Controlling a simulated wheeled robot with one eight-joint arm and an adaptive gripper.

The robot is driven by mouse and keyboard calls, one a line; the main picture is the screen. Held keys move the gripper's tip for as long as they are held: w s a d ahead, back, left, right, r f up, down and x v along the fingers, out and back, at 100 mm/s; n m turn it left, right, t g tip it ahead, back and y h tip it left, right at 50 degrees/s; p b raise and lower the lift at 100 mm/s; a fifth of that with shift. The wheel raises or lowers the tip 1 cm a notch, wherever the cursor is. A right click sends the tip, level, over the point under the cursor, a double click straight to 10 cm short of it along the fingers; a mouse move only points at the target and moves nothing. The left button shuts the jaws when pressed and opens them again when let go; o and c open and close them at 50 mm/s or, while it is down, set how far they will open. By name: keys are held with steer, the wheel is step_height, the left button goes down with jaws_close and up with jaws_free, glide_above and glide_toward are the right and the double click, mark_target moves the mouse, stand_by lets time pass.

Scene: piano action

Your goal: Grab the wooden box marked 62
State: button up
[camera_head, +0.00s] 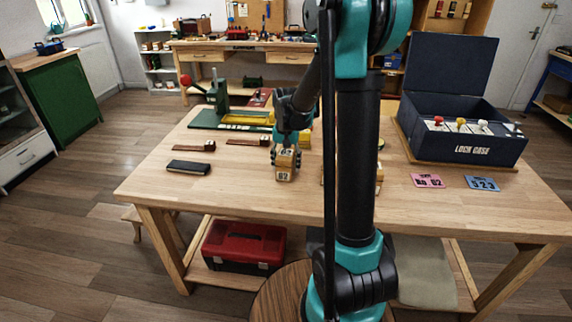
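A small light wooden box (286,175) stands upright near the middle of the workbench, with a dark-on-white label low on its front that seems to read 62. My gripper (286,153) points down over this box, with dark finger parts at both sides of its upper half. I cannot tell whether the fingers press on the box or only stand around it. The box appears to be on or very near the bench top. Another wooden piece (379,178) shows partly behind my arm, its marking mostly hidden.
A dark blue lock case (478,150) with its lid up stands at the right, behind pink (428,181) and blue (482,184) number cards. A black block (188,167) lies at the left. A green press (218,105) stands at the back left. The bench's front left is clear.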

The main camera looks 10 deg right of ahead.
steer(key=c, duration=0.9)
steer(key=shift+c, duration=0.3)
steer(key=shift+r, duration=0.15)
